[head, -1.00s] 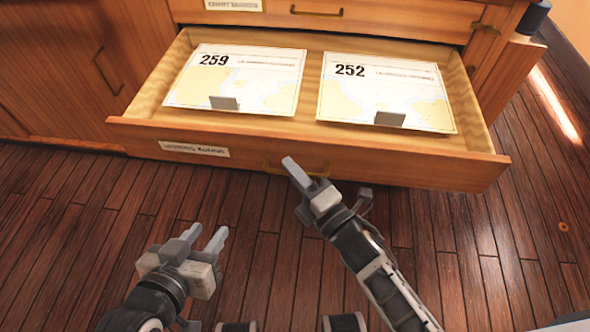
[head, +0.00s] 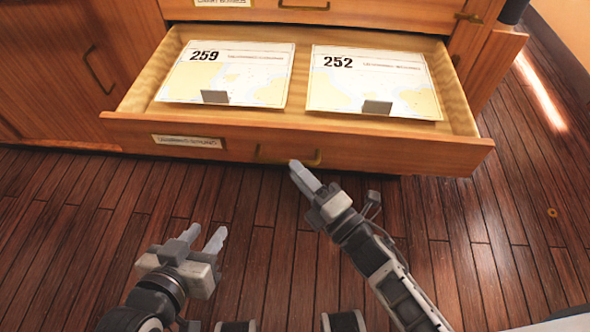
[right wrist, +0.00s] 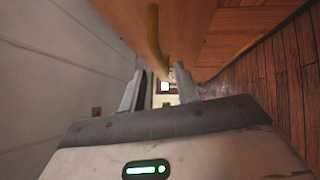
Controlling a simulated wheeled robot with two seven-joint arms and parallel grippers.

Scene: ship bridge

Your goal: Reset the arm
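My right gripper (head: 303,176) is just in front of and below the brass handle (head: 288,157) of the open wooden drawer (head: 330,135). In the right wrist view its two fingers (right wrist: 158,85) stand apart with nothing held between them, and the handle (right wrist: 154,38) shows beyond them. The handle appears clear of the fingers. My left gripper (head: 205,236) is at the lower left of the head view, over the floor, its fingers apart and empty.
The drawer holds a chart marked 259 (head: 228,75) and a chart marked 252 (head: 375,82), each with a small grey tab. Closed drawers and cabinet doors (head: 85,60) surround it. The plank floor (head: 500,250) at right is clear.

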